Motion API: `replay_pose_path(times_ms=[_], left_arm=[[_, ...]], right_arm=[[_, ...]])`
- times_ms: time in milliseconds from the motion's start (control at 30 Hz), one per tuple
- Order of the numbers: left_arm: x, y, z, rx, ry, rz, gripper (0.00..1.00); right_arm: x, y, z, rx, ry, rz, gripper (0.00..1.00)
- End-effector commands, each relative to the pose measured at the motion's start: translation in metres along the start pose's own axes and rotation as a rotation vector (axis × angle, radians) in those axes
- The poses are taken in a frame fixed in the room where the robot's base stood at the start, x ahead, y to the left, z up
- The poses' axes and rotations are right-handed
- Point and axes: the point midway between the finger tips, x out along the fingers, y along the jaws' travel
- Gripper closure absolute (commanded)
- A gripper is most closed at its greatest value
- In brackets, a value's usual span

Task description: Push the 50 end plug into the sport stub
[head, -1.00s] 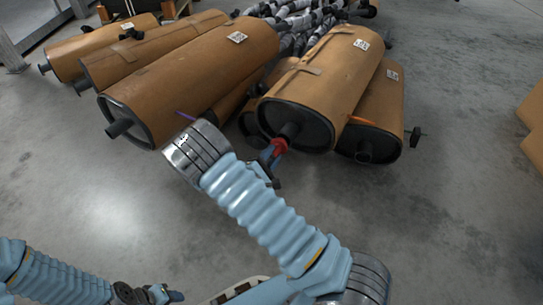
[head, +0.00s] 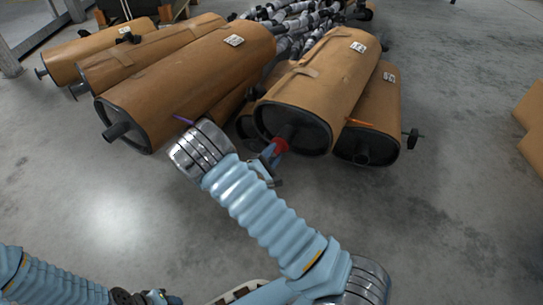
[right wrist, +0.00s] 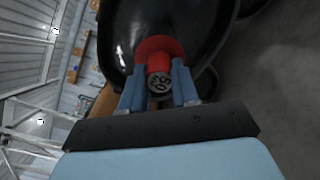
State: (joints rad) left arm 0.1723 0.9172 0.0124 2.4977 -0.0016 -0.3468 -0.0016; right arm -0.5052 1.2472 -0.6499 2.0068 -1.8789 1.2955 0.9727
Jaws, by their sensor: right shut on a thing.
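The red 50 end plug (head: 280,146) is at the dark stub (head: 289,130) on the front end of the middle-right brown muffler (head: 318,85). My right gripper (head: 270,153) is shut on the plug. In the right wrist view the blue fingers (right wrist: 158,88) grip both sides of the plug's grey end, marked "50" (right wrist: 158,83). The plug's red flange (right wrist: 158,46) faces the black muffler end (right wrist: 180,22). The flange hides the stub's mouth, so I cannot tell how deep the plug sits. My left gripper (head: 160,297) is at the lower left edge, partly cut off.
Another brown muffler (head: 370,115) lies close on the right, and a large one (head: 190,75) lies on the left. Grey-wrapped pipes (head: 300,25) are heaped behind. Brown boxes (head: 533,125) stand at the right edge. The concrete floor in front is clear.

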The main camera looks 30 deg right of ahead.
Motion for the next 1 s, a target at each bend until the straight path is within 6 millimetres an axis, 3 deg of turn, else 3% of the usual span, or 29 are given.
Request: replay_pose_path(times_ms=[267, 300, 467, 800, 1000], left_arm=[[0.001, 0.0, 0.0, 0.0, 0.0, 0.0, 0.57], [0.001, 0.0, 0.0, 0.0, 0.0, 0.0, 0.57], [0.001, 0.0, 0.0, 0.0, 0.0, 0.0, 0.57], [0.0, 0.0, 0.0, 0.0, 0.002, 0.0, 0.57], [-0.004, 0.001, 0.0, 0.0, 0.001, 0.0, 0.57]], right_arm=[[0.007, 0.0, 0.0, 0.0, 0.0, -0.001, 1.0], [0.007, 0.0, 0.0, 0.0, 0.0, -0.001, 0.66], [0.007, 0.0, 0.0, 0.0, 0.0, 0.0, 0.41], [0.004, 0.0, 0.0, 0.0, 0.001, 0.0, 0.41], [-0.029, 0.001, 0.0, -0.001, 0.004, 0.001, 0.41]])
